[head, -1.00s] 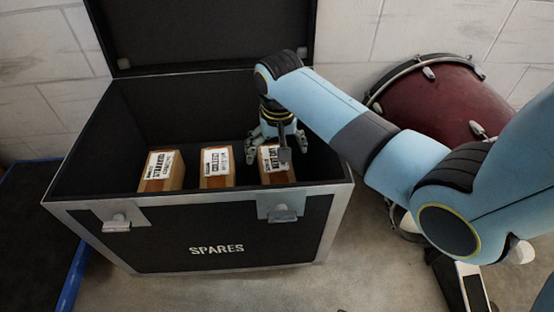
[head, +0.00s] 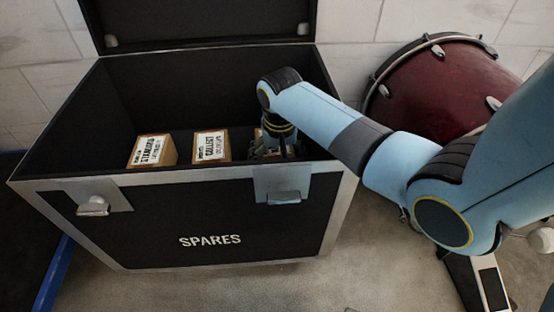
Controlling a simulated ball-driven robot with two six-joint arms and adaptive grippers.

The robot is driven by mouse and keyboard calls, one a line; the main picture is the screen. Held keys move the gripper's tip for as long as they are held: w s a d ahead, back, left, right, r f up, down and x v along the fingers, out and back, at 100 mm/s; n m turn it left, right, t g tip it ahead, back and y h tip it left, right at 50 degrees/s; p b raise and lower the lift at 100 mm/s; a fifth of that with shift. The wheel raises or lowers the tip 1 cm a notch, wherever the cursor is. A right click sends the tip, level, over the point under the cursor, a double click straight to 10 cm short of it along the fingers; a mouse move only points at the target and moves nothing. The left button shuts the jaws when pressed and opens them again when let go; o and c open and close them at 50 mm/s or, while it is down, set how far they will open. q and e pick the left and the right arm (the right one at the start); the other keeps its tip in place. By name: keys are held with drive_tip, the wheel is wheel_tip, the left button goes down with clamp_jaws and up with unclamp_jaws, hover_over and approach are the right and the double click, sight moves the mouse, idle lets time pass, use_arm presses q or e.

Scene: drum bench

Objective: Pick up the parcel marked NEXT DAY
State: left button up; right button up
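Two cardboard parcels with white labels show inside the black case: the parcel marked STANDARD (head: 152,151) on the left and the parcel marked COLLECT (head: 211,147) to its right. The NEXT DAY parcel's place is further right, where my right gripper (head: 282,150) is down inside the case. The gripper and the case's front wall hide almost all of that parcel, and its label cannot be read now. The fingertips are also hidden, so I cannot tell whether they are open or closed on it. My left gripper is not in view.
The case marked SPARES (head: 210,222) has its lid up at the back and a metal-edged front rim with latches. A red drum (head: 440,88) stands to the right by the wall. A blue-edged dark platform (head: 45,275) is at the left.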

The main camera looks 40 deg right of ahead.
drive_tip(key=shift+r, duration=0.1)
drive_tip(key=c, duration=1.5)
drive_tip(key=shift+c, duration=0.2)
drive_tip(key=shift+w, duration=0.1)
